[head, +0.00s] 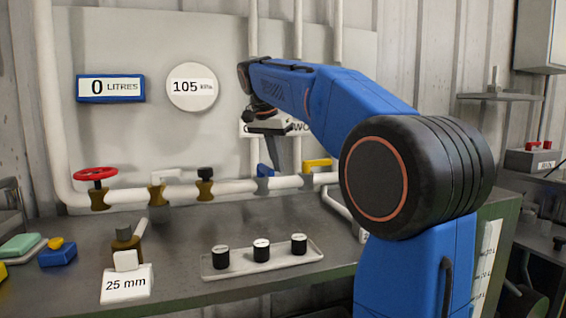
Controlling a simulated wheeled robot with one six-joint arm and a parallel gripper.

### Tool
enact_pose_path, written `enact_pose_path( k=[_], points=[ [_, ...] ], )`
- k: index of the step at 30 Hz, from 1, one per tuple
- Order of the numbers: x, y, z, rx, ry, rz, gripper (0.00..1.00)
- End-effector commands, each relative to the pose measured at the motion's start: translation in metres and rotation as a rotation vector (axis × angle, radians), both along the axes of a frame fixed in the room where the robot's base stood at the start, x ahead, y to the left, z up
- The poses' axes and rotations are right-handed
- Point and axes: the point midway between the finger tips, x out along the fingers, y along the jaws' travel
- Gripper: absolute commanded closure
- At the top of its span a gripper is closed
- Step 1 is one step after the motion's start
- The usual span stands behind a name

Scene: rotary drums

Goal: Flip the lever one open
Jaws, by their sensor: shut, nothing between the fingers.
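A blue lever (266,171) stands on a valve on the white pipe along the back wall. A yellow lever (317,162) sits on another valve to its right and lies roughly level. A white sign (303,128) behind my wrist is partly covered; only "WO" and part of a letter at its left end can be read. My gripper (284,160) is shut and empty. It points down in front of the wall, close to the right of the blue lever. I cannot tell whether it touches the lever.
A red handwheel (96,174), a white-handled valve (160,182) and a black-knobbed valve (205,180) are farther left on the pipe. A tray (216,273) with three black cylinders and a "25 mm" card (127,284) lie on the bench. My arm hides the right side.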

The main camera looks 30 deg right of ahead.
Motion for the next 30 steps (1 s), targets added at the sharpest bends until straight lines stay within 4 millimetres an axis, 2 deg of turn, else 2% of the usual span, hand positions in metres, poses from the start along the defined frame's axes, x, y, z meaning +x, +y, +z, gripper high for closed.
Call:
enact_pose_path(
  k=[12,30],
  points=[
    [-0.001,0.018,0.000,0.001,0.000,0.002,1.00],
    [-0.001,0.022,0.000,0.007,0.003,0.005,1.00]
  ],
)
